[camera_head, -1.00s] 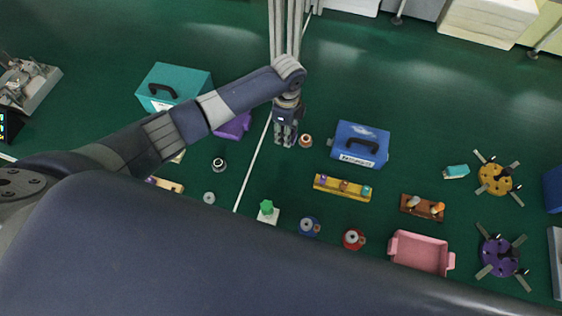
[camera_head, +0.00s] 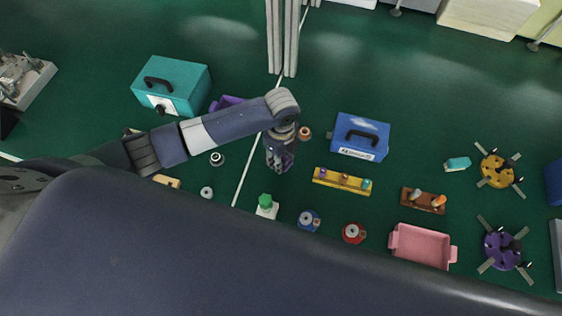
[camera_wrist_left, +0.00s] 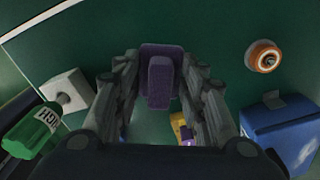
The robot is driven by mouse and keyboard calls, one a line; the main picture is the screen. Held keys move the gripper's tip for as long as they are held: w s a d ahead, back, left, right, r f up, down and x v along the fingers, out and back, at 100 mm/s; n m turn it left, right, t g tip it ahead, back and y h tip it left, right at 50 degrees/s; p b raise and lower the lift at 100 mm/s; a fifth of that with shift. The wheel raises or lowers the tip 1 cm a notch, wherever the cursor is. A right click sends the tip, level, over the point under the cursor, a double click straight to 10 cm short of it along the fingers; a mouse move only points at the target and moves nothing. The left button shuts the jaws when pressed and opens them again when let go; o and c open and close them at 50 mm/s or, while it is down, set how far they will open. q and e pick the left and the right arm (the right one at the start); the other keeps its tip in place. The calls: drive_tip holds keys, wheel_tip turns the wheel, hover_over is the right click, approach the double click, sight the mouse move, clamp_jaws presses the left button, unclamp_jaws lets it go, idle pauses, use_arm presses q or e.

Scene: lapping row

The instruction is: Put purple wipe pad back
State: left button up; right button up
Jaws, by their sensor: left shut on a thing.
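My left gripper (camera_head: 279,163) is shut on the purple wipe pad, which shows between its fingertips in the left wrist view (camera_wrist_left: 160,82). In the head view the gripper and pad hang over the green surface, just right of the white line. A purple tray (camera_head: 224,103) lies behind my left arm, which hides part of it. My right gripper is not in view.
A yellow rack (camera_head: 329,183) and blue case (camera_head: 361,138) stand right of the gripper. A copper-coloured ring (camera_head: 304,133) lies behind it. A green bottle (camera_head: 265,201) stands in front. A teal case (camera_head: 185,78) and pink tray (camera_head: 421,246) are farther off.

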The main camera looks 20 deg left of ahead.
use_arm(q)
wheel_tip(320, 180, down, 4)
drive_tip(key=shift+r, duration=0.25)
drive_tip(key=shift+f, duration=0.3)
drive_tip(key=shift+f, duration=0.1)
drive_tip(key=o, duration=0.9)
drive_tip(key=shift+o, duration=0.2)
drive_tip(key=shift+r, duration=0.3)
wheel_tip(320, 180, up, 12)
drive_tip(key=shift+f+b, duration=0.15)
drive_tip(key=shift+b, duration=0.2)
